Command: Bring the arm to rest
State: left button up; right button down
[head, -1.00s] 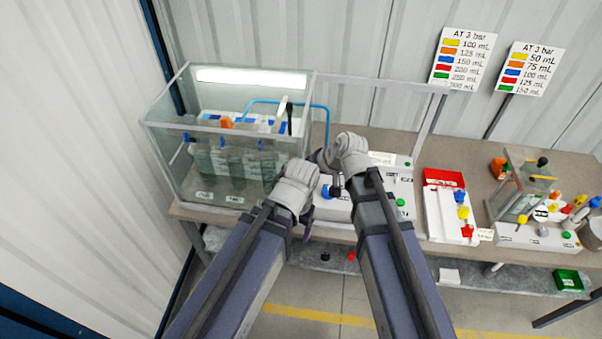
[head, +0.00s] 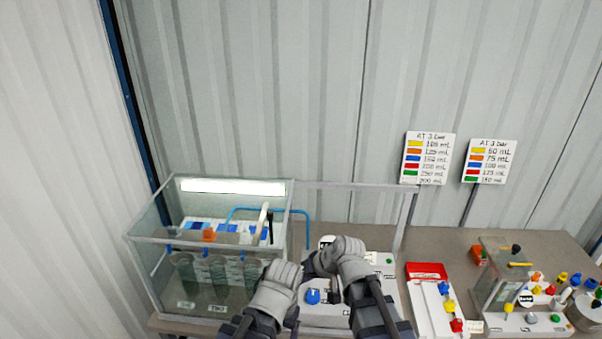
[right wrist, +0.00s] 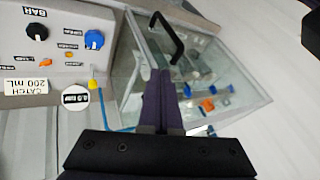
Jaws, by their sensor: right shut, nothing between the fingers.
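My right gripper (right wrist: 160,74) shows in the right wrist view with its two dark fingers shut together and nothing between them. In the head view my right arm's grey wrist (head: 345,258) is over the middle control box (head: 325,312), and its fingers are mostly hidden. My left arm's grey wrist (head: 278,288) is at the front right of the glass tank. My left gripper (head: 296,318) shows only as a dark sliver beside that wrist, so its fingers cannot be read.
The glass tank (head: 140,238) holds several dark cylinders. The box has a blue knob (head: 312,297), also in the right wrist view (right wrist: 94,39), and a black knob (right wrist: 37,32). A red tray (head: 426,270) and another bench unit stand right. Two signs (head: 428,158) (head: 485,161) stand behind.

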pick_arm(q)
notch_tip(320, 180, down, 22)
jog(key=b, duration=2.1)
jog(key=shift+r, duration=0.2)
pick_arm(e)
jog(key=s+d+f+g+h, duration=0.1)
jog(key=s+f, duration=0.3)
jog(key=f, duration=0.4)
jog(key=s+d+f+n+g+h, duration=0.1)
jog(key=s+d+f+h, duration=0.2)
jog(key=s+f, duration=0.2)
jog(key=s+d+f+g+h, duration=0.2)
jog(key=s+f, duration=0.3)
jog(key=f, duration=0.7)
jog(key=shift+d+h, duration=0.3)
jog(key=shift+h, duration=0.3)
jog(key=shift+f, duration=0.1)
